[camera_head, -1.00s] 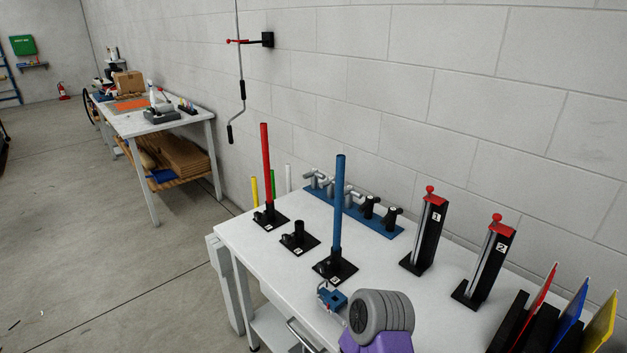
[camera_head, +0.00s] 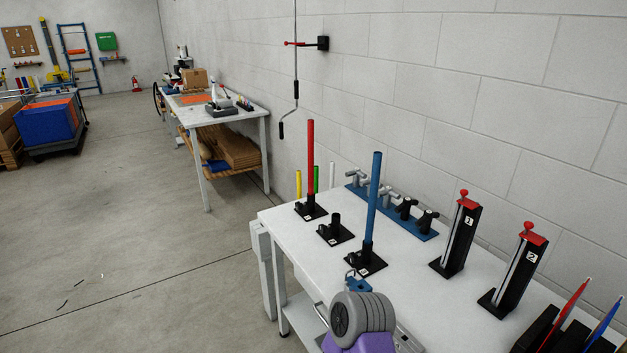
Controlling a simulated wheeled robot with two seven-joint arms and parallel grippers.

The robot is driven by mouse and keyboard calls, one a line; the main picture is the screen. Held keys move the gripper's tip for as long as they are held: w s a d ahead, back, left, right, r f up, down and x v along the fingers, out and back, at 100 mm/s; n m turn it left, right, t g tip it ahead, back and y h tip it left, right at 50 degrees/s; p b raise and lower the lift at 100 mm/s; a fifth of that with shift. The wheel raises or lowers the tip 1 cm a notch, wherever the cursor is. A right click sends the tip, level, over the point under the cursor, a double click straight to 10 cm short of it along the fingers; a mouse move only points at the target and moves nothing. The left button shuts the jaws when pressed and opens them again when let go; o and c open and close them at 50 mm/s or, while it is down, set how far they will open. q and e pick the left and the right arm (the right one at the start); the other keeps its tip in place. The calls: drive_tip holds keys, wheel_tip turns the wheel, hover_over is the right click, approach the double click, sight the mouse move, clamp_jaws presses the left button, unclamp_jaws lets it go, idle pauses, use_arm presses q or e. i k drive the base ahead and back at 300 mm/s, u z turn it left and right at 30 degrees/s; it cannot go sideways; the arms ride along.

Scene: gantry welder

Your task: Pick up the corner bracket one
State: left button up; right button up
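Two black upright units with red tops and knobs stand on the right part of the white table. One is marked 1 (camera_head: 455,240) and the other is marked 2 (camera_head: 513,275). I cannot tell whether the unit marked 1 is corner bracket one, and no other part is clearly a corner bracket. Neither gripper is in view. A grey ribbed, purple-ended part at the bottom centre is probably a link of my arm; no fingers show on it.
The white table (camera_head: 415,270) bears a red tube (camera_head: 310,155), a blue tube (camera_head: 373,195), an empty black base (camera_head: 335,232), a blue rack (camera_head: 415,230) and a small blue fixture (camera_head: 357,284), partly hidden. Open floor lies left.

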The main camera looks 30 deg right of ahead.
sight(355, 172)
drive_tip(key=u, duration=0.85)
drive_tip(key=i, duration=2.3)
drive_tip(key=z, duration=1.8)
drive_tip(key=i, duration=0.9)
drive_tip(key=z, duration=0.9)
